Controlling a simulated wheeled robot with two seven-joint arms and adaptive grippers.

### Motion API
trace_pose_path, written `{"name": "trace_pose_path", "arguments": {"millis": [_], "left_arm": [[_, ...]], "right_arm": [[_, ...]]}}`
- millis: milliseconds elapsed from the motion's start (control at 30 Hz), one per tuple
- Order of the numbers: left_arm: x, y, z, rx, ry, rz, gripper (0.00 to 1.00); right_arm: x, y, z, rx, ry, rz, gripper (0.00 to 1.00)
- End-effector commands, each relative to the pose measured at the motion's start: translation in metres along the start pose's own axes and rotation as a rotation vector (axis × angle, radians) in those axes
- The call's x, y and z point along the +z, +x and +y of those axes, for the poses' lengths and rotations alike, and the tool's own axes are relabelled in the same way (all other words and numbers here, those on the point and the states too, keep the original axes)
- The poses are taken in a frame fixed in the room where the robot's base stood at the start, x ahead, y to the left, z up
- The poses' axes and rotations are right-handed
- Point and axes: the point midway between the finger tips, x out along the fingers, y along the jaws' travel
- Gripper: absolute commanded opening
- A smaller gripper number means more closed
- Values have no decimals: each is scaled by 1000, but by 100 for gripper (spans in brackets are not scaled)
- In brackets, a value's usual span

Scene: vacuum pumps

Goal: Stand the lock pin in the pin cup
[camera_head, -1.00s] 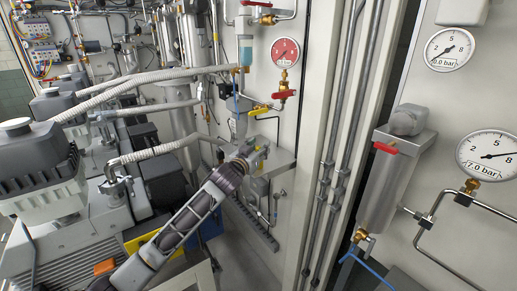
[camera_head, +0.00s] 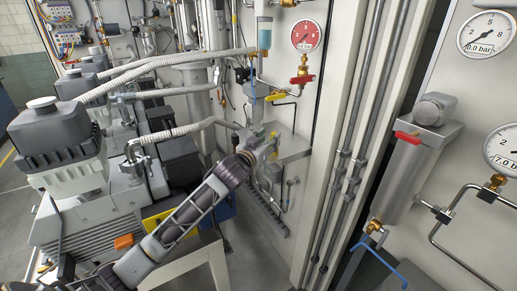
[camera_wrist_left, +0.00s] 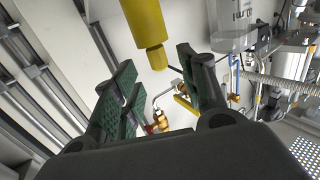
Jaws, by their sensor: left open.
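A yellow stepped cylinder (camera_wrist_left: 145,25), which looks like the lock pin, fills the top middle of the left wrist view. Its narrower end lies near the gap between my left gripper's fingertips, and no grip on it shows. My left gripper (camera_wrist_left: 155,65) is open, with its green-padded fingers apart. In the head view my left gripper (camera_head: 262,148) is small, over the grey wall shelf (camera_head: 294,149). A small yellow spot (camera_head: 274,134) shows beside it; I cannot tell whether it is the same cylinder. I cannot make out the pin cup. My right gripper is not in view.
A clear filter bowl (camera_head: 264,36) and a yellow-handled valve (camera_head: 275,96) hang above the shelf. A red gauge (camera_head: 306,36) is on the wall. Vertical pipes (camera_head: 343,160) run to the right. Grey pumps with ribbed hoses (camera_head: 165,76) crowd the left.

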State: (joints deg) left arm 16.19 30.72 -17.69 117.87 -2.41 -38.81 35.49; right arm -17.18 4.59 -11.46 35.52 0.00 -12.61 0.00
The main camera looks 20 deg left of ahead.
Motion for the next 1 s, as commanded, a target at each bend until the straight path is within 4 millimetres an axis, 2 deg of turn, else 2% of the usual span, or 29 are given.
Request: {"name": "trace_pose_path", "arguments": {"millis": [600, 1000], "left_arm": [[1, -53, 0, 0, 0, -1, 43], [0, -69, 0, 0, 0, -1, 43]], "right_arm": [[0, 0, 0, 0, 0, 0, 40], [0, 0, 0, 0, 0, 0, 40]]}}
